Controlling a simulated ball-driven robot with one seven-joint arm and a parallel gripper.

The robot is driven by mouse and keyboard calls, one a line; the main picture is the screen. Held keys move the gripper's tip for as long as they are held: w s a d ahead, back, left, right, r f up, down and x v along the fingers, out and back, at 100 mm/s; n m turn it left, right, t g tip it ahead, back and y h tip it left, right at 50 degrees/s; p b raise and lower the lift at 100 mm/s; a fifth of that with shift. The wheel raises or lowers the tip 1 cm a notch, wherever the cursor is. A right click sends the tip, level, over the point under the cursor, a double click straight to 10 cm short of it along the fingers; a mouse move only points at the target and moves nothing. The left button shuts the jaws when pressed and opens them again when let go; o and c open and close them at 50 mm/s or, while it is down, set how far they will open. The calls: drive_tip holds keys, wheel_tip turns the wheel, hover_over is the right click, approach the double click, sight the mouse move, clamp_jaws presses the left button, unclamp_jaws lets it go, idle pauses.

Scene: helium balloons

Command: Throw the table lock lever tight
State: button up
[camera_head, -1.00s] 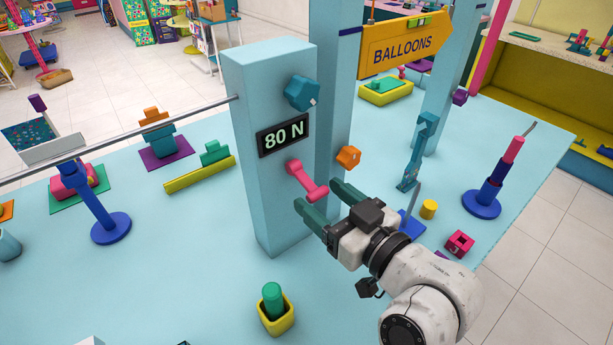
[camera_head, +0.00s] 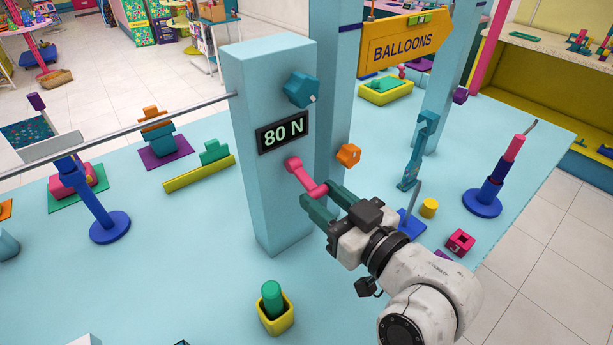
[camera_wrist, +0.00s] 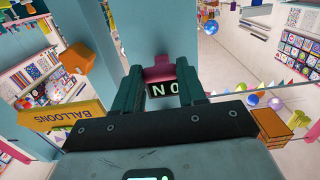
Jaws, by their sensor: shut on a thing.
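A pink lever (camera_head: 303,174) is mounted on the front face of a light blue post, just under a black display (camera_head: 283,133) that reads "80 N". It slants down and to the right from its pivot. My gripper (camera_head: 322,201) is shut on the lever's lower end, with one green finger on each side of it. In the wrist view, a pink part of the lever (camera_wrist: 158,68) shows between the two fingers, just beside the display (camera_wrist: 164,90). The rest of the lever is hidden there.
A teal knob (camera_head: 299,90) sits above the display and an orange knob (camera_head: 348,156) sits right of the lever. A yellow pot with a green cylinder (camera_head: 272,298) stands in front of the post. Several small devices stand on the blue table (camera_head: 190,250).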

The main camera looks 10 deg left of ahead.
drive_tip(key=shift+w+a+f, duration=0.1)
drive_tip(key=shift+f, duration=0.65)
drive_tip(key=shift+w+a+f+b, duration=0.25)
drive_tip(key=shift+a+f+b, duration=0.1)
drive_tip(key=shift+f+b, duration=0.4)
drive_tip(key=shift+w+a+f+b, duration=0.35)
drive_tip(key=shift+a+f+b, duration=0.1)
drive_tip(key=shift+b, duration=0.15)
